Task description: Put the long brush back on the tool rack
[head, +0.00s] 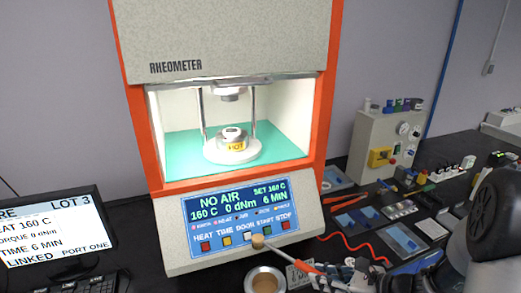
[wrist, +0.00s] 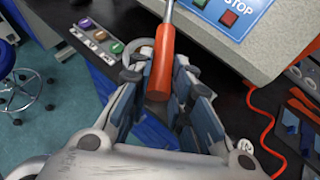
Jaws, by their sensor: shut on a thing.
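The long brush has an orange handle (wrist: 161,62), which sits between the finger pads of my gripper (wrist: 158,88) in the wrist view. Its thin grey shaft runs up out of that picture. In the head view the brush (head: 284,253) points up and left from my gripper (head: 326,281), with its pale, blunt head (head: 258,241) in front of the rheometer's button row. I cannot tell whether the head touches the panel. My gripper is shut on the handle. I cannot pick out the tool rack for certain in either view.
The orange-framed rheometer (head: 319,140) stands just behind the brush. A round metal cup (head: 265,280) with brown contents is below the brush head. A red cable (head: 355,238) and blue-topped trays (head: 405,240) lie to the right. A monitor (head: 50,235) stands at left.

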